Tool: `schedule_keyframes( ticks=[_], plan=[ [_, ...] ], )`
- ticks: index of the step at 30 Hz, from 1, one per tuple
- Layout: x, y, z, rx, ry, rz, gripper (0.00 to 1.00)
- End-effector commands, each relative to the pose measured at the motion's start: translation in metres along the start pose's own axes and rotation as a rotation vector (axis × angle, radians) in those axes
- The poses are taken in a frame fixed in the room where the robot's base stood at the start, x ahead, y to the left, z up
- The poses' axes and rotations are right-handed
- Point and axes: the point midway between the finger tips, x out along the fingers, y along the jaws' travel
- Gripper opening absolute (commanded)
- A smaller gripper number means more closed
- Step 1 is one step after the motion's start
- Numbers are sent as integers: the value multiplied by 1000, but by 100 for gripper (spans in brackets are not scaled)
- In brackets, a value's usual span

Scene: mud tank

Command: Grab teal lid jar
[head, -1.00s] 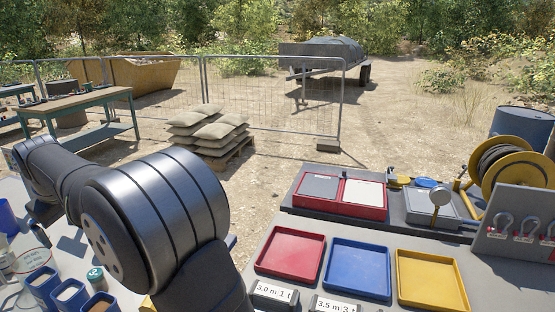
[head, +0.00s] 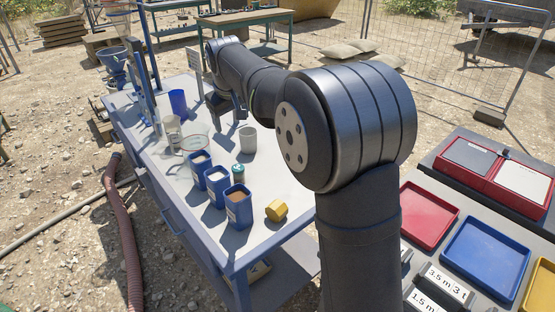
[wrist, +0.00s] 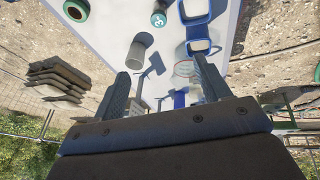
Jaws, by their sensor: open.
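The small jar with the teal lid (head: 237,172) stands upright on the white tabletop (head: 285,170), right of the blue containers and in front of the grey cup. My gripper (head: 228,106) is over the far part of the table, beyond the grey cup and apart from the jar. In the wrist view my gripper (wrist: 162,80) has its two fingers spread, with nothing held between them.
The grey cup (head: 248,138) stands between my gripper and the jar. Several blue containers (head: 217,181) line up left of the jar. A yellow piece (head: 276,210) lies right of it. A clear beaker (head: 173,132) and a blue cup (head: 178,102) stand farther back.

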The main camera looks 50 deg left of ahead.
Motion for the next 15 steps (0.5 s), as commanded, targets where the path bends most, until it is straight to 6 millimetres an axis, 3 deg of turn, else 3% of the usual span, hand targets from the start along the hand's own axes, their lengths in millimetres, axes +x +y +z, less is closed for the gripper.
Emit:
schedule_keyframes(
  ticks=[5, 15],
  plan=[
    [19, 7, -17, -12, -39, -15, 69],
    [92, 26, -56, -79, -188, -99, 69]
  ],
)
